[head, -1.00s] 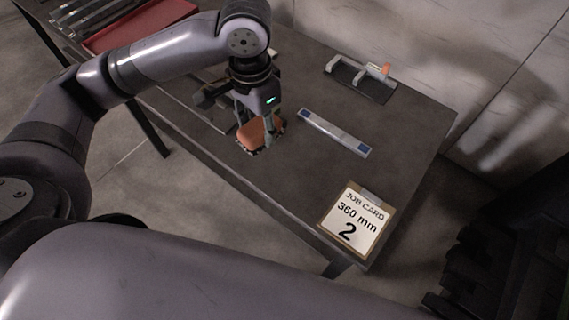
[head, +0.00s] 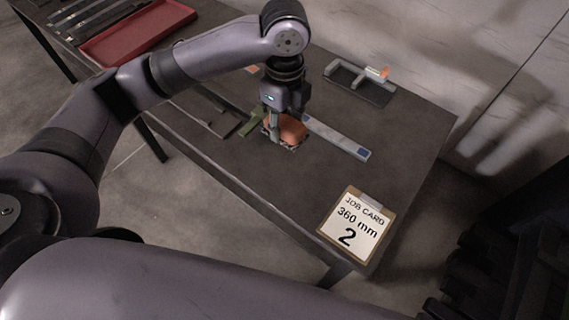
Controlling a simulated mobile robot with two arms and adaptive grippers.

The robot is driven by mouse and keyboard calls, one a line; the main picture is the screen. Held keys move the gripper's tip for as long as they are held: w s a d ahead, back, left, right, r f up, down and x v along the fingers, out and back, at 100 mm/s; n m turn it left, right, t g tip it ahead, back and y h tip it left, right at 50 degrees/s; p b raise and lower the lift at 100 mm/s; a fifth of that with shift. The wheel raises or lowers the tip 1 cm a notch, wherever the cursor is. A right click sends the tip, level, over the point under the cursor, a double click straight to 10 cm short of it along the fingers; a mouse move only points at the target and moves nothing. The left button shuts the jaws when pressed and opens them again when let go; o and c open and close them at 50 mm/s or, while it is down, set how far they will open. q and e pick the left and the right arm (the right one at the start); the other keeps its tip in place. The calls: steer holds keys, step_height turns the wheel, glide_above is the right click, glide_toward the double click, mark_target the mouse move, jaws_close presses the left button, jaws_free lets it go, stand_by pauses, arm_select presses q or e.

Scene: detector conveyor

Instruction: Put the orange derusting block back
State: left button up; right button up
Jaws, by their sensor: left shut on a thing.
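The orange derusting block (head: 292,129) is a rounded orange piece over the table (head: 275,180), near its front edge. My left gripper (head: 284,136) points down and is shut on it, with a finger in front of the block. I cannot tell whether the block touches the table. The block is just in front of the left end of a pale bar with blue ends (head: 337,137). My right gripper is not in view.
A grey stand with an orange-tipped part (head: 372,82) is at the back right. A green piece (head: 255,125) and dark bars lie left of my gripper. A red tray (head: 138,30) is at the far left. A job card (head: 354,222) reading "360 mm 2" lies at the front right corner.

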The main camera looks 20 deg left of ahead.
arm_select(q)
steer(key=p, duration=0.1)
glide_above(285, 171)
step_height(285, 171, down, 12)
steer(key=shift+r, duration=0.15)
steer(key=shift+a+f, duration=0.1)
steer(key=shift+f, duration=2.3)
steer(key=o, duration=0.6)
steer(key=shift+f, duration=0.15)
steer(key=o, duration=0.4)
